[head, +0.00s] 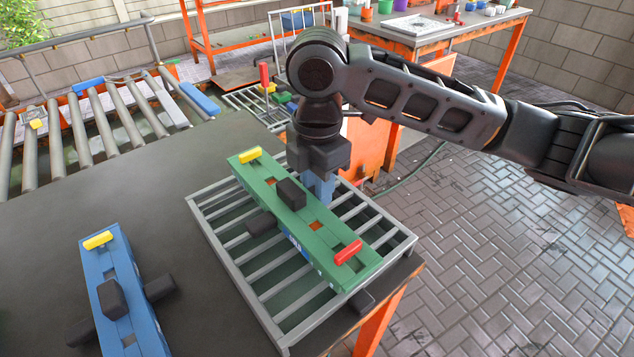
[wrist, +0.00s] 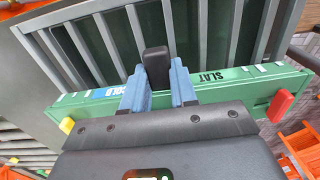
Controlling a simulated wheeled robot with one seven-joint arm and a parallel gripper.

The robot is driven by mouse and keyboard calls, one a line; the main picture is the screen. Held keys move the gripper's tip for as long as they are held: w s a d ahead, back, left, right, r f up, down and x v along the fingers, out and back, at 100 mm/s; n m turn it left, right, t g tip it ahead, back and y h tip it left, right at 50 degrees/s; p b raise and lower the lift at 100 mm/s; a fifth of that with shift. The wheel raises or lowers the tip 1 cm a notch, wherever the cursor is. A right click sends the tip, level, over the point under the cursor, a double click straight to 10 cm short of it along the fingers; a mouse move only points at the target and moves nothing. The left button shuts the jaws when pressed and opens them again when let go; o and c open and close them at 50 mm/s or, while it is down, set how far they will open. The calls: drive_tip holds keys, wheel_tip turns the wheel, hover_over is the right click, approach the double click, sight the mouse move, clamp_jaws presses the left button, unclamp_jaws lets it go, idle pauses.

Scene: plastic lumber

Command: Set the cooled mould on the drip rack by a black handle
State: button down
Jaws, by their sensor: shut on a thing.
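The green mould (head: 265,200) is long, with a yellow grip (head: 250,155) and a red grip (head: 348,252) at its ends and black handles. It lies across the grey slatted drip rack (head: 282,325), roughly level; I cannot tell whether it rests on the slats or hovers just above. In the wrist view the mould (wrist: 232,84) reads "SLAT" and carries a blue label, partly hidden, ending in "OLD". My gripper (head: 320,187) comes from above. In the wrist view its blue fingers (wrist: 158,88) close around a black handle (wrist: 156,62).
A blue mould (head: 122,285) with a yellow grip and black handles lies on the dark table (head: 60,215), left of the rack. The rack sits near the table's right edge. A roller conveyor (head: 110,110) stands behind left. An orange-legged bench (head: 440,35) stands at the back.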

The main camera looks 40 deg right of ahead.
drive_tip(key=shift+f, duration=0.4)
idle(1.0)
drive_tip(key=shift+c, duration=2.1)
unclamp_jaws()
drive_tip(key=shift+r+p, duration=2.75)
drive_tip(key=shift+r, duration=0.75)
